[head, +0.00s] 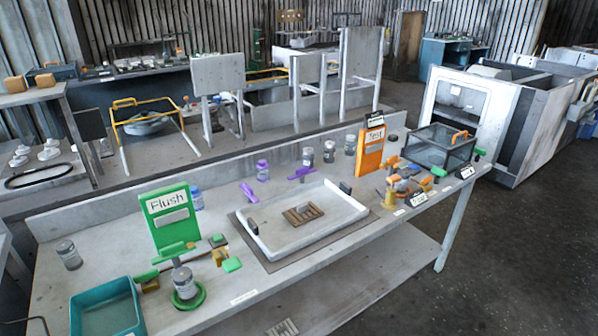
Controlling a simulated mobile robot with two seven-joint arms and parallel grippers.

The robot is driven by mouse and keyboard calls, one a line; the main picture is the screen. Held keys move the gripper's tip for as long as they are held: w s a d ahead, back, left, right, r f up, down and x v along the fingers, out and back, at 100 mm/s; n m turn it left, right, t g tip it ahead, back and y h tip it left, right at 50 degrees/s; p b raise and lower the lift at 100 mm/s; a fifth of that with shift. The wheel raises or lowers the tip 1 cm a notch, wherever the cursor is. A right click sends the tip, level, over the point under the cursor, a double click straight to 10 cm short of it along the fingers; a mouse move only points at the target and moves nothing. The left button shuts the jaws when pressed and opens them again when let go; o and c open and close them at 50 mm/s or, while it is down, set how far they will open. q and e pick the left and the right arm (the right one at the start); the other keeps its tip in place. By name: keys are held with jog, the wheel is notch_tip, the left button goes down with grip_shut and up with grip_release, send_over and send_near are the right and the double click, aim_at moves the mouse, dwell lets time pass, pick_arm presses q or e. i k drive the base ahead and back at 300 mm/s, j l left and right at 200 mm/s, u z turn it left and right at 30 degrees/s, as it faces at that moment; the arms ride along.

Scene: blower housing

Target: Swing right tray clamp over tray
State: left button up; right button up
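A white shallow tray (320,237) lies on a dark mat in the middle of the bench. A small brown slatted part (303,215) lies inside it. Two purple clamp-like pieces stand behind the tray: one (249,193) at its back left, one (300,173) near its back right. The right purple piece appears beside the tray's back rim, not across it. A dark grey block (346,187) is at the tray's right end and another (253,226) at its left end. I cannot tell which piece is the right tray clamp. Neither gripper shows.
A green "Flush" sign (168,228) and teal bin (106,310) are at the left. An orange sign (371,147), orange and green fixtures (405,185) and a dark mesh box (440,147) are at the right. Several jars stand behind the tray. The bench's front edge beside the tray is mostly clear.

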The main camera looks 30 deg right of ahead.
aim_at(300, 173)
jog(key=l+u, duration=0.75)
jog(key=u, duration=0.15)
jog(key=l+u, duration=0.1)
jog(key=l, duration=0.25)
jog(key=k+l, duration=0.15)
jog(key=l, duration=0.2)
jog(key=k+l+u, duration=0.15)
jog(key=l, duration=0.6)
jog(key=k+l+u, duration=0.15)
jog(key=l, duration=0.2)
